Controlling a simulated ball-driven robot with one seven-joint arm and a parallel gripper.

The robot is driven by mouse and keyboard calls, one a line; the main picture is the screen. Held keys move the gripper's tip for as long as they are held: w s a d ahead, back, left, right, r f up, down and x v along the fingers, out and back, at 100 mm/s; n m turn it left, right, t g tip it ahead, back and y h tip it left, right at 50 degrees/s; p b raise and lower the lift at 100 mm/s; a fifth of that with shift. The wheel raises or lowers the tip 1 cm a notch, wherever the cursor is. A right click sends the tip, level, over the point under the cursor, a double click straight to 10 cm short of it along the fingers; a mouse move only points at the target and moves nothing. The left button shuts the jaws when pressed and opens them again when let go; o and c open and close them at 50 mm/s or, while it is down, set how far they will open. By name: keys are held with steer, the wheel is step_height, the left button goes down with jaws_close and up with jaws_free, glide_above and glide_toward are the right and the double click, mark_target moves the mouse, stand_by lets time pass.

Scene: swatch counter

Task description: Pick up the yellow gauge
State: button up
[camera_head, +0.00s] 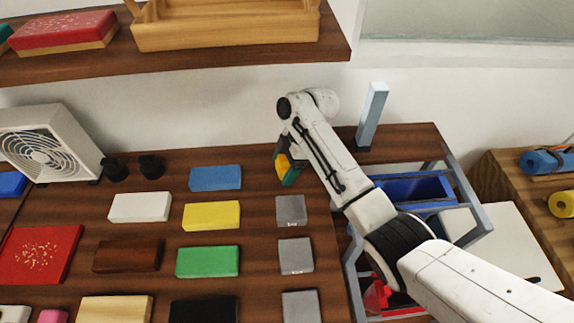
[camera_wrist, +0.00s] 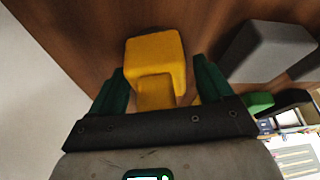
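The yellow gauge (camera_wrist: 155,62) is a stepped yellow block on the dark wood in the wrist view. My gripper (camera_wrist: 160,82) has its two green fingers spread, one on each side of the gauge. A gap shows on the right side; whether the left finger touches the gauge I cannot tell. In the head view my gripper (camera_head: 284,168) is low over the back of the counter, and a bit of the yellow gauge (camera_head: 282,163) shows between its fingers. The rest of the gauge is hidden there by the gripper.
A grey block (camera_wrist: 268,50) lies to the right of the gauge in the wrist view. The counter holds a blue block (camera_head: 215,178), a yellow block (camera_head: 211,215) and several other swatches. A pale upright post (camera_head: 372,115) stands at back right. A wooden shelf (camera_head: 190,62) hangs above.

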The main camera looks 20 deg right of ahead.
steer(key=c, duration=1.1)
steer(key=shift+r, duration=0.2)
